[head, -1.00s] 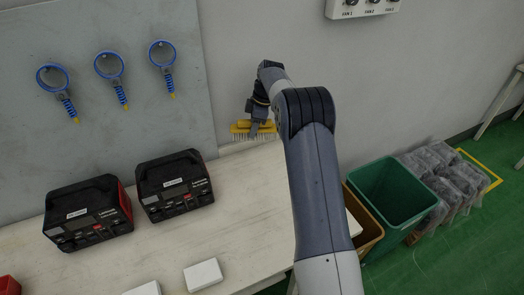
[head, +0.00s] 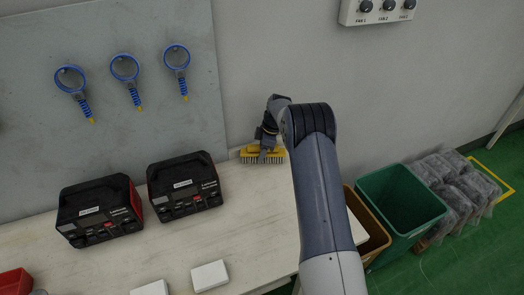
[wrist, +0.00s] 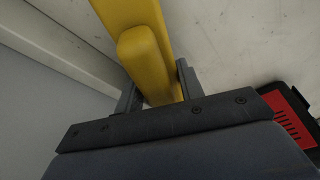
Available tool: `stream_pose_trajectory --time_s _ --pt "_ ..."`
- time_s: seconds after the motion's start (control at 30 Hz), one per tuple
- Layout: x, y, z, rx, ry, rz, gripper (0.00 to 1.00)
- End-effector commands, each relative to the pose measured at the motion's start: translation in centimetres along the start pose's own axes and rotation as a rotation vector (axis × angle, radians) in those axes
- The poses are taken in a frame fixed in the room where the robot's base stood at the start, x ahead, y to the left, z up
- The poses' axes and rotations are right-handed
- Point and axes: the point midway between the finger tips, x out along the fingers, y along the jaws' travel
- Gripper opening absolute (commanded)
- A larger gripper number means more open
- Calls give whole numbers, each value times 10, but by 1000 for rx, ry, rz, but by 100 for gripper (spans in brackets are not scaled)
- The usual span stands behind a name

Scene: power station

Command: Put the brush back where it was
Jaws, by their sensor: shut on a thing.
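The brush (head: 251,152) has a yellow body with dark bristles pointing down. In the head view it is at the back right of the white bench, close to the wall. My gripper (head: 264,154) is shut on the brush from above. In the wrist view the yellow brush handle (wrist: 146,62) lies between the two fingers of my gripper (wrist: 158,92). I cannot tell whether the bristles touch the bench top.
The bench (head: 130,258) holds two black-and-red power units (head: 187,187) and (head: 100,211), white blocks (head: 209,275) and a red bin (head: 16,282). Blue ring tools (head: 125,68) hang on the grey board (head: 150,110). A green bin (head: 400,200) stands right of the bench.

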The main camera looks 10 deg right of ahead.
Motion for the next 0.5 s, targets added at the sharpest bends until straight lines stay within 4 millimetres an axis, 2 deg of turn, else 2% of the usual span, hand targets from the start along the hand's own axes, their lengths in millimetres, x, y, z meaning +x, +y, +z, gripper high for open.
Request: stream_pose_trajectory --time_s 0.17,0.2,0.43,0.5 --pt "5 0 1 0 0 0 20" --pt "3 0 1 0 0 0 40" --pt "3 0 1 0 0 0 58" --pt "3 0 1 0 0 0 58"
